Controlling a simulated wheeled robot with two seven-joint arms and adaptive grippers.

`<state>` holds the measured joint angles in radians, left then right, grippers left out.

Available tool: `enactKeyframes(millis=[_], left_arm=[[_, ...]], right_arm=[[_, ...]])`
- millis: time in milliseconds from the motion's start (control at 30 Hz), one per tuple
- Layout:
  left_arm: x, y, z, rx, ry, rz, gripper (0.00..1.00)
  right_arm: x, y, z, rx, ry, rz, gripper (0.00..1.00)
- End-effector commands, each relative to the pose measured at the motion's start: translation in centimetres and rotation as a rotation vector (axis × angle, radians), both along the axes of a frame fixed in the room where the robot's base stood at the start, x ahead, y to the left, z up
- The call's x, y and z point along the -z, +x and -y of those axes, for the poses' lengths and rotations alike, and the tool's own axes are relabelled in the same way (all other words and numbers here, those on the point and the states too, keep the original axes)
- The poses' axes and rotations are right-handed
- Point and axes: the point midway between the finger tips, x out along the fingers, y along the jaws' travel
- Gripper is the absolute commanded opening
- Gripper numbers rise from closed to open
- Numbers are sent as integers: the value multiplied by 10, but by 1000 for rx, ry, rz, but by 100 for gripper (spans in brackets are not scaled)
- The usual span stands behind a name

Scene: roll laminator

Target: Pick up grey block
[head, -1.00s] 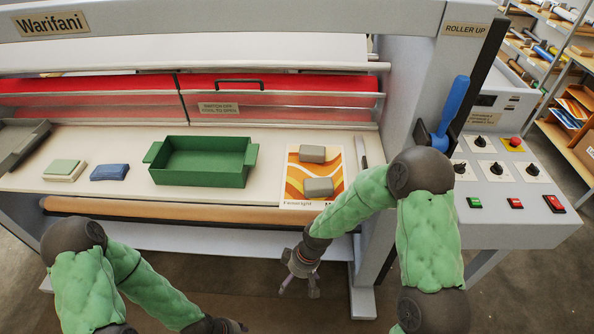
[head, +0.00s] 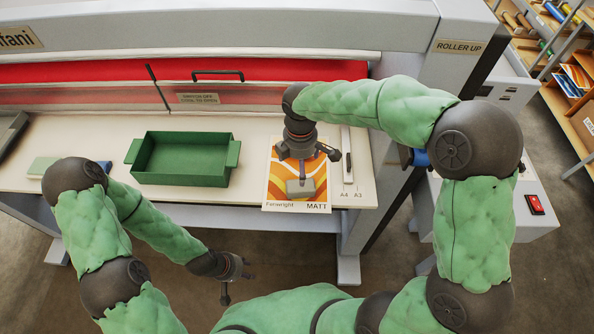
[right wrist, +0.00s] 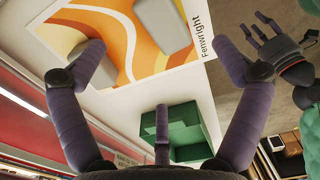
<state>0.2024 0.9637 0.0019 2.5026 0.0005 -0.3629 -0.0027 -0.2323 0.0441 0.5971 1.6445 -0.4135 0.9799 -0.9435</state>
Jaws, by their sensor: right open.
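Two grey blocks lie on an orange and white print. The near grey block (head: 300,188) shows in the head view just below my right gripper (head: 308,163); it is also at the top of the right wrist view (right wrist: 170,25). The far grey block (right wrist: 104,70) shows partly behind a finger in the right wrist view and is hidden by the gripper in the head view. My right gripper, also in the right wrist view (right wrist: 160,70), is open and empty above the print. My left gripper (head: 237,280) hangs open and empty in front of the table.
A green tray (head: 185,180) with handles stands left of the print (head: 270,195). A pale green block (head: 42,167) and a partly hidden blue one (head: 104,167) lie further left. A slim ruler-like strip (head: 347,150) is right of the print. The laminator's red roller (head: 100,72) is behind.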

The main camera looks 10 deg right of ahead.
Motion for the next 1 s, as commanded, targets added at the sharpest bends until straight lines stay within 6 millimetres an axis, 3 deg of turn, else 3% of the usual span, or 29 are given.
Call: enactKeyframes(millis=[300,567,1000], left_arm=[[4,-1,0,1,-1,-3,40],[5,-1,0,1,0,-2,40],[8,-1,0,1,0,-2,40]], right_arm=[[44,0,1,-3,-2,-3,97],[58,1,1,-1,-1,-2,97],[105,5,4,-1,0,0,97]])
